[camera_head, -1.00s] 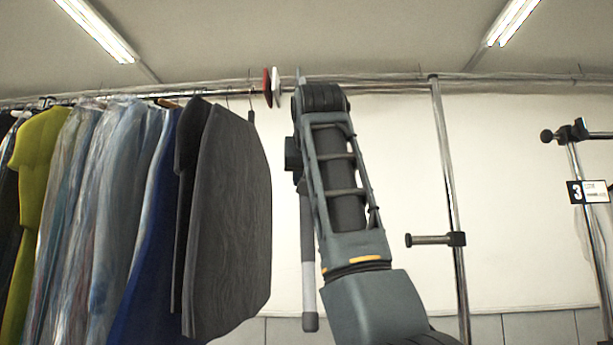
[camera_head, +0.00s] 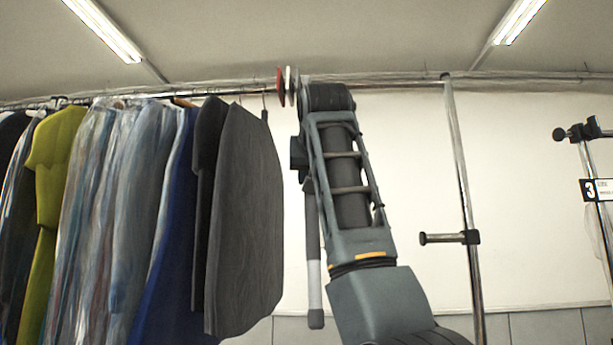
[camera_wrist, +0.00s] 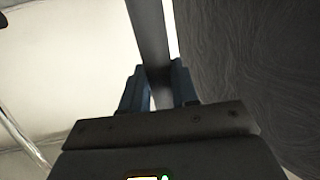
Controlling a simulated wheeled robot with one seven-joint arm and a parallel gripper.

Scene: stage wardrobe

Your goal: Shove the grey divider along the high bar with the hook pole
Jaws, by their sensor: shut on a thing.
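My gripper (camera_wrist: 158,84) is shut on the hook pole (camera_wrist: 149,35), which runs up between its two fingers in the wrist view. In the head view the pole's lower part (camera_head: 314,270) hangs beside my forearm, upright with a pale band near its end. My arm hides the gripper and the pole's middle there. The high bar (camera_head: 390,86) crosses the picture. A red disc (camera_head: 281,87) and a white disc (camera_head: 289,80) sit on it just left of my arm's top. A greyish edge beside them may be the grey divider or the pole's tip; I cannot tell which.
Dark grey garments (camera_head: 245,220) hang close left of my arm, with blue, plastic-covered and yellow-green (camera_head: 55,165) ones further left. A chrome post (camera_head: 461,170) with a side peg stands right. Another stand carries a number 3 sign (camera_head: 597,190).

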